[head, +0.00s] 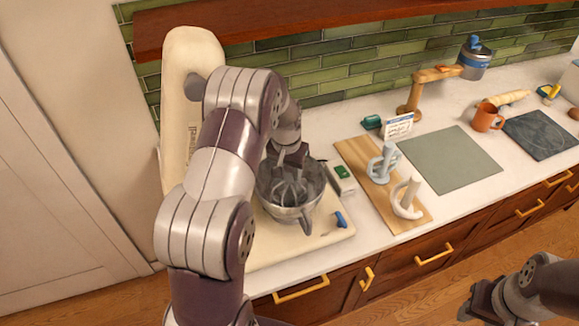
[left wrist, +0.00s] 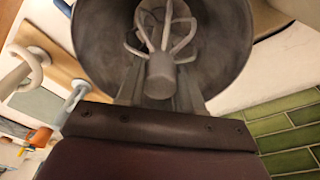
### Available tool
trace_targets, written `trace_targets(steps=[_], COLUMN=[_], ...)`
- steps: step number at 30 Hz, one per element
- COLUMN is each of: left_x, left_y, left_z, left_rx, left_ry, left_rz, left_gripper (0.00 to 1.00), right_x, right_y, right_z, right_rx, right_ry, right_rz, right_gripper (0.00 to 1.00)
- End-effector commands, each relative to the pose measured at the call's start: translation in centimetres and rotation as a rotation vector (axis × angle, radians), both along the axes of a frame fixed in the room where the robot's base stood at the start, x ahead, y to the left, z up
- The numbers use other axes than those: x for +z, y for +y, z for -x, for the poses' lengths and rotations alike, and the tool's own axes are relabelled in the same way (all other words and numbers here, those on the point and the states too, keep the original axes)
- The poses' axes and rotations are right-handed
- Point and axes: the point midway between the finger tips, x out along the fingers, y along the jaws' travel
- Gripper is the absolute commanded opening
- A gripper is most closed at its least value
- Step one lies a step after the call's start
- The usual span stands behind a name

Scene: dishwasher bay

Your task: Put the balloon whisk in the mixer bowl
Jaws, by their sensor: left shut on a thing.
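The grey balloon whisk (head: 290,190) has its wires inside the metal mixer bowl (head: 308,213) in the head view. My left gripper (head: 288,158) is above the bowl, shut on the whisk's upper end. In the left wrist view, the whisk's hub (left wrist: 161,76) sits between the two fingers and its wires (left wrist: 163,30) reach into the bowl (left wrist: 95,45). I cannot tell whether the wires touch the bowl's bottom.
The cream mixer (head: 183,110) stands behind my left arm. A wooden board (head: 350,150) to the right holds a light-blue attachment (head: 384,162) and a white one (head: 407,200). A grey-green mat (head: 450,160) lies clear. An orange mug (head: 487,118) stands farther right.

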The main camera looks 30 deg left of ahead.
Motion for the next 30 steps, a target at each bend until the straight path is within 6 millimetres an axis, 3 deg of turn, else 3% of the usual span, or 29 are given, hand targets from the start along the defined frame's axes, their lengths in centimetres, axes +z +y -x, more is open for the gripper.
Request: trace_targets(steps=[8, 9, 10, 11, 22, 30], left_x=[-0.4, -0.3, -0.3, -0.2, 0.8, 7.5], left_y=[0.0, 0.0, 0.0, 0.0, 0.0, 0.0], left_z=[0.0, 0.0, 0.0, 0.0, 0.0, 0.8], left_rx=[0.000, 0.000, 0.000, 0.000, 0.000, 0.000], left_ry=[-0.001, -0.001, -0.001, -0.001, -0.004, -0.006], left_rz=[0.000, 0.000, 0.000, 0.000, -0.001, -0.002], left_gripper=[0.00, 0.49, 0.59, 0.61, 0.61, 0.61], right_x=[-0.4, -0.3, -0.3, -0.3, -0.6, -2.6], right_y=[0.0, 0.0, 0.0, 0.0, 0.0, 0.0], right_z=[0.0, 0.0, 0.0, 0.0, 0.0, 0.0], right_rx=[0.000, 0.000, 0.000, 0.000, 0.000, 0.000], right_ry=[0.000, 0.001, 0.001, 0.001, 0.000, 0.001], right_rz=[0.000, 0.000, 0.000, 0.000, 0.000, 0.000], right_gripper=[0.43, 0.43, 0.43, 0.43, 0.43, 0.43])
